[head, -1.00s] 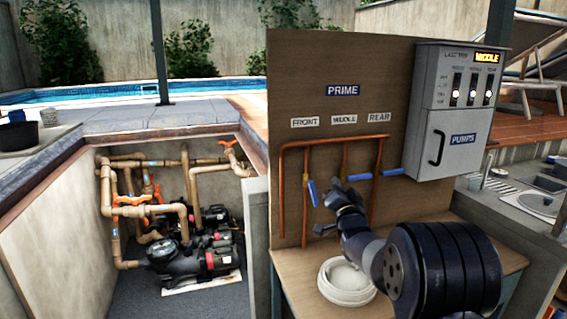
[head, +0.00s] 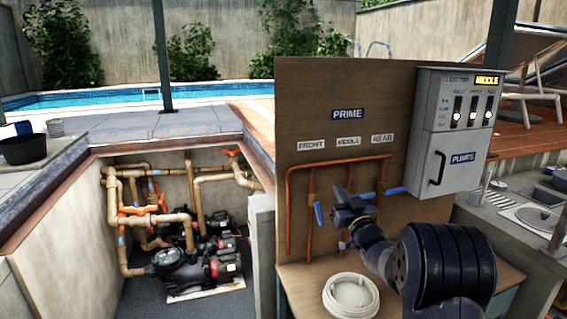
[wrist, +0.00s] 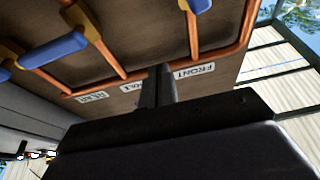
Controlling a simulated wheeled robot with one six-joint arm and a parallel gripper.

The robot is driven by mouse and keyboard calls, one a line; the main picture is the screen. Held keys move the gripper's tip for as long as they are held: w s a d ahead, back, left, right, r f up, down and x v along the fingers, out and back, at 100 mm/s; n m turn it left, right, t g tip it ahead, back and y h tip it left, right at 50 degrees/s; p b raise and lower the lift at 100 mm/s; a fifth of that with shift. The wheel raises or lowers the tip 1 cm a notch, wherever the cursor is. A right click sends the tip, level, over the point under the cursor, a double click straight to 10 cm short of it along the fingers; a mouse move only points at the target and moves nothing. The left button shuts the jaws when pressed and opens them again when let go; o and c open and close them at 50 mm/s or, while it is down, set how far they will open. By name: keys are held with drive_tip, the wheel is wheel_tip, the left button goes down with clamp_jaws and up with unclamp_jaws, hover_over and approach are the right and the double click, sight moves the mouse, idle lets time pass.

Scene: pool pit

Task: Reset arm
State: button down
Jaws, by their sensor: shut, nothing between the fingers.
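My gripper (head: 348,208) is in front of the pipe board in the head view, beside the front valve's blue handle (head: 318,213). The wrist view shows its dark fingers (wrist: 160,86) shut together and empty, pointing toward the board's labels. The front handle hangs near vertical. The middle valve's handle is partly hidden behind my gripper in the head view; in the wrist view this blue handle (wrist: 52,50) lies across its pipe. The rear valve's blue handle (head: 393,191) lies sideways. I cannot tell whether my gripper touches anything.
The wooden board (head: 425,208) stands on a bench with a white round lid or coil (head: 350,296) below my arm. A grey pump box (head: 455,130) displays MIDDLE at the upper right. An open pit with pumps (head: 195,262) lies to the left.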

drive_tip(key=s+d+f+h+b, duration=0.1)
drive_tip(key=s+d+f, duration=0.1)
drive_tip(key=s, duration=0.6)
drive_tip(key=shift+s+d+f, duration=0.15)
drive_tip(key=shift+s+d, duration=0.05)
drive_tip(key=shift+d, duration=0.25)
drive_tip(key=shift+s, duration=0.1)
